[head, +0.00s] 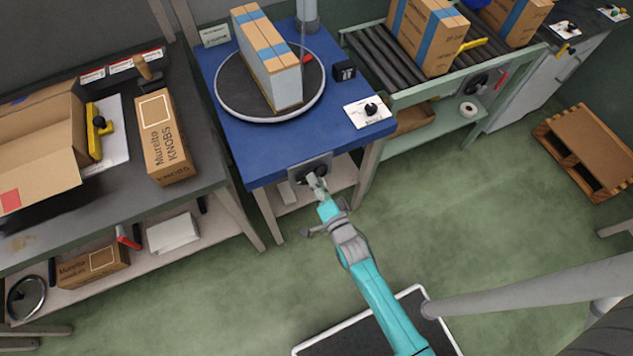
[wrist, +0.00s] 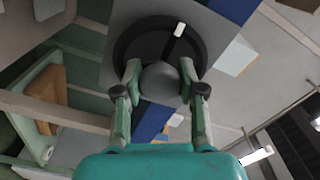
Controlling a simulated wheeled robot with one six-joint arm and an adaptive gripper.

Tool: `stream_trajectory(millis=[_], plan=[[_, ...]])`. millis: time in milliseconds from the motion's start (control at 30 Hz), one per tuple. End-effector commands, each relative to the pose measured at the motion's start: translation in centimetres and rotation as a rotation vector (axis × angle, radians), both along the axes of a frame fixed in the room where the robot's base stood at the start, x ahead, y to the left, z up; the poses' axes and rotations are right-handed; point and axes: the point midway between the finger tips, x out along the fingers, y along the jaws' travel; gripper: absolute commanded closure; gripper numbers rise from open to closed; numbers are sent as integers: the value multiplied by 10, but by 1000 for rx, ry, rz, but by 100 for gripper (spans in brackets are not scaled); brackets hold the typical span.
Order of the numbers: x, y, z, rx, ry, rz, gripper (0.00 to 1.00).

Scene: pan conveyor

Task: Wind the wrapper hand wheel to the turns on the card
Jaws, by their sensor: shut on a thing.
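The hand wheel is a dark round disc (wrist: 185,45) on a grey plate (head: 309,168) on the front of the blue wrapper table (head: 262,160). A pale mark shows on the wheel's face in the wrist view. My gripper (head: 318,182) is at the wheel, and in the wrist view my gripper (wrist: 160,80) has its fingers shut on a round grey knob (wrist: 160,82) on the wheel. On the table, a round turntable (head: 235,102) bears a tall carton (head: 267,62) with blue bands. A white card (head: 368,111) with a black knob lies at the table's right corner; its writing is unreadable.
A small black counter block (head: 344,72) stands near the turntable. A roller conveyor (head: 375,50) with cartons is at right. A grey bench (head: 205,165) with a Knobs box (head: 163,138) is at left. A wooden pallet (head: 590,150) lies on open green floor.

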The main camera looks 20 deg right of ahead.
Motion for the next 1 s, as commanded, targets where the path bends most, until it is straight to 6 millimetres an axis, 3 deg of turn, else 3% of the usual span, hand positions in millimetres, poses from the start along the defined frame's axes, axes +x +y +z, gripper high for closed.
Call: stream_trajectory(millis=[467, 500, 600, 1000], plan=[[0, 0, -1, 16, 1, 0, 95], [0, 0, -1, 16, 2, -1, 58], [0, 0, -1, 16, 1, 0, 35], [-6, 0, -1, 16, 2, 0, 35]])
